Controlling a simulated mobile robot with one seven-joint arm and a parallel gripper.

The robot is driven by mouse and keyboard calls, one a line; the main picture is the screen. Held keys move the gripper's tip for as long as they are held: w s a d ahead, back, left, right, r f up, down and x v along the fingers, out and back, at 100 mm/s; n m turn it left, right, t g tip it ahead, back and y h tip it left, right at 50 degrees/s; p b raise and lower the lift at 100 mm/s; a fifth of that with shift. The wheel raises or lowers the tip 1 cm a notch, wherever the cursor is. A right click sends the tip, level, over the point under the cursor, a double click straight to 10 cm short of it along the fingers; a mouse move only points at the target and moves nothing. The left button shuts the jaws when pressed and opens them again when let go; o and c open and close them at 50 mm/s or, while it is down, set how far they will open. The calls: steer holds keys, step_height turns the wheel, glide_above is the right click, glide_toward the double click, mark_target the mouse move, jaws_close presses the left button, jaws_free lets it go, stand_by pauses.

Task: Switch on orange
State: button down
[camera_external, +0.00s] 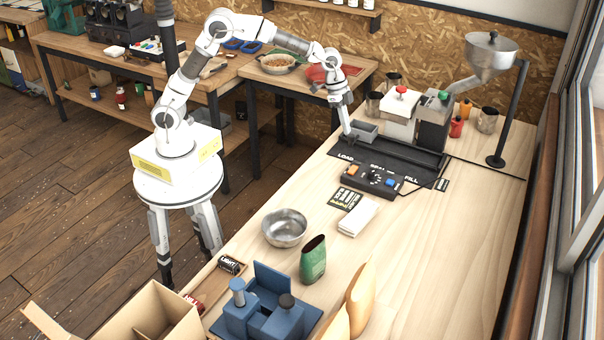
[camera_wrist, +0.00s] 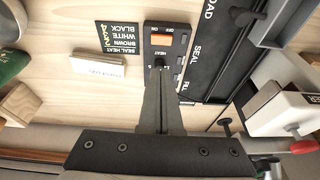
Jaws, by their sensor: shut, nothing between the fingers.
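The orange switch (camera_external: 353,170) sits at the left end of the black control box (camera_external: 372,181) on the wooden bench. In the wrist view the orange switch (camera_wrist: 161,40) shows beside OFF and ON lettering; I cannot tell which way it is set. My gripper (camera_external: 348,132) is shut and empty, pointing down, above and behind the box. In the wrist view my gripper (camera_wrist: 160,66) has its fingertips just below the switch in the picture, over the HEAT marking and partly hiding the dial there. It appears apart from the switch.
A blue button (camera_external: 391,183) is at the box's right end. Behind the box lies the black sealer track (camera_external: 400,157) with a grey tray (camera_external: 364,131). A red-knobbed press (camera_external: 401,110) and a hopper (camera_external: 491,52) stand behind.

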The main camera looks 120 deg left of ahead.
mark_target(352, 171)
steer(key=p, duration=0.5)
steer(key=shift+d+r+p, duration=0.35)
steer(key=shift+f+p, duration=0.15)
steer(key=shift+p, duration=0.35)
steer(key=shift+f, duration=0.2)
steer(key=x, duration=0.4)
steer(key=p+x, duration=0.1)
steer(key=x, duration=0.8)
steer(key=shift+s+d, duration=0.15)
steer(key=shift+s, duration=0.2)
steer(key=shift+f, duration=0.5)
steer(key=shift+f, duration=0.1)
